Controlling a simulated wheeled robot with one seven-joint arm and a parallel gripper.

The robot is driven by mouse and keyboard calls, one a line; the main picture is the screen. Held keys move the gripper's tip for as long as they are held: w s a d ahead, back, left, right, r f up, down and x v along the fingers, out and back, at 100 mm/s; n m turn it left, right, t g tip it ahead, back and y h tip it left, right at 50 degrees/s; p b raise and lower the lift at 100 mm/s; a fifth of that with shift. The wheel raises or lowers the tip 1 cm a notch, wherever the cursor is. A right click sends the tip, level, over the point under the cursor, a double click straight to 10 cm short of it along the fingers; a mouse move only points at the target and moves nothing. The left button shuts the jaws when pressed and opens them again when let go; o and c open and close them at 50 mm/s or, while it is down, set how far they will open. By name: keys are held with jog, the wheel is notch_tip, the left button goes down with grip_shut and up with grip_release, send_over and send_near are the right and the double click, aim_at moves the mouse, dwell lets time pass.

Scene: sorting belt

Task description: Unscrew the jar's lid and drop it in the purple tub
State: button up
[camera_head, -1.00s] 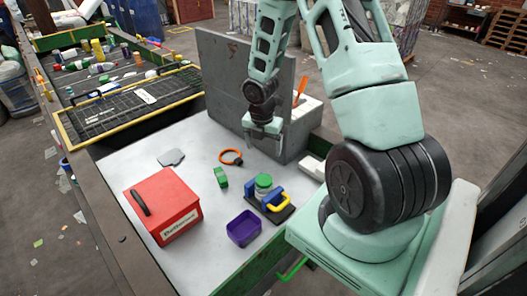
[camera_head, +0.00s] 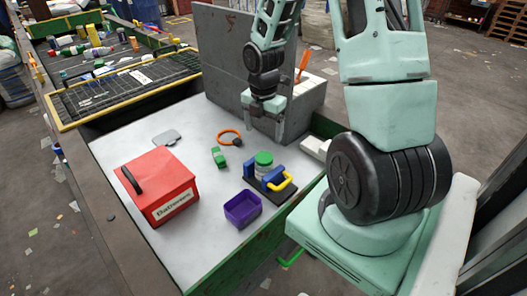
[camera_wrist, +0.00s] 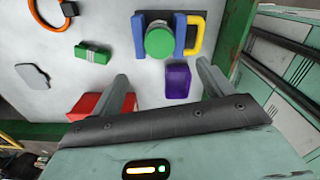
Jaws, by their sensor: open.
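The jar with its green lid (camera_head: 264,158) stands upright between the blue blocks of a dark-based holder (camera_head: 254,186) with a yellow handle. The lid (camera_wrist: 159,41) also shows in the wrist view, at the top middle, sitting on the jar. The purple tub (camera_head: 243,211) is on the table in front of the holder and looks empty; in the wrist view it (camera_wrist: 178,82) lies below the holder. My gripper (camera_head: 262,138) is open and empty, above the table behind the jar. Its spread fingers (camera_wrist: 158,80) show in the wrist view, apart from the jar.
A red box (camera_head: 160,188) with a black handle stands at the left of the table. A green block (camera_head: 218,158), an orange ring (camera_head: 229,137) and a grey plate (camera_head: 166,138) lie behind it. A grey panel (camera_head: 235,75) rises at the back.

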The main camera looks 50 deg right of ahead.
aim_at(263, 158)
notch_tip(263, 158, down, 10)
jog(key=shift+p, duration=0.45)
jog(key=shift+c, duration=0.3)
jog(key=c, duration=1)
jog(key=shift+c, duration=0.2)
